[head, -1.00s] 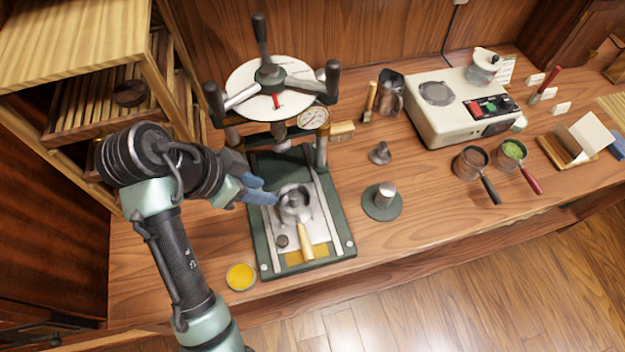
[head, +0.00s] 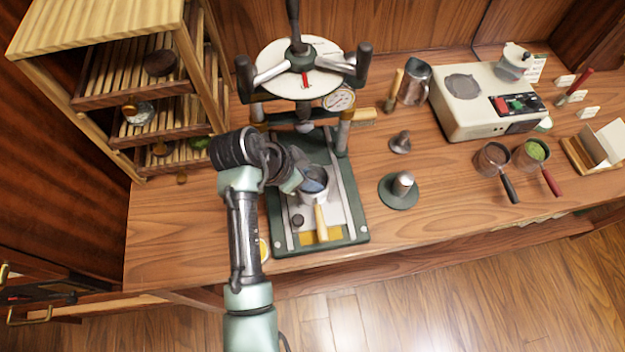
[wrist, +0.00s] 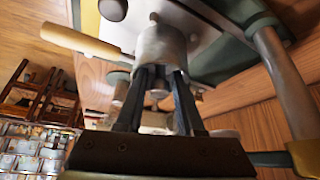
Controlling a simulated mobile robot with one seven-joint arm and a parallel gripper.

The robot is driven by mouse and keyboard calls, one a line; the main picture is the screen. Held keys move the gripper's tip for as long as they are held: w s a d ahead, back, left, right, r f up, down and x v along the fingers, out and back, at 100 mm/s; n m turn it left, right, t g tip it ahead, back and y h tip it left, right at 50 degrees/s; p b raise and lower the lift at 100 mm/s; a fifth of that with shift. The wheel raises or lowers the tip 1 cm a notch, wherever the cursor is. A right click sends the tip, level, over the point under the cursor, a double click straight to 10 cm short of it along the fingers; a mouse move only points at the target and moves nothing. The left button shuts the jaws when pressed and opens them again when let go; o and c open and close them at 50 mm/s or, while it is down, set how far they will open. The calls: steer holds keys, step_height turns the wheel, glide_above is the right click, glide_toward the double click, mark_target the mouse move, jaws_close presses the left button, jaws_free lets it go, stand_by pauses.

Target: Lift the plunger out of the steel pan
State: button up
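The steel pan (wrist: 160,45), a small round metal cup with a pale wooden handle (head: 320,222), sits on the press bed in the head view. In the wrist view its handle points left. My gripper (head: 315,183) is over the pan and hides much of it and the plunger in the head view. In the wrist view, the plunger's grey knob (wrist: 158,92) shows between the two dark fingers of my gripper (wrist: 160,75). The fingers stand apart on either side of the knob; contact is not clear. The plunger's lower part is hidden.
The green press base (head: 353,230) surrounds the pan, with posts and a wheel (head: 300,68) behind. A yellow dish (head: 264,250) is partly behind my arm. A green round stand (head: 386,191) stands right; wood between is clear.

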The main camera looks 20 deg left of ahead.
jaws_close()
steer(key=shift+r, duration=0.15)
stand_by(0.4)
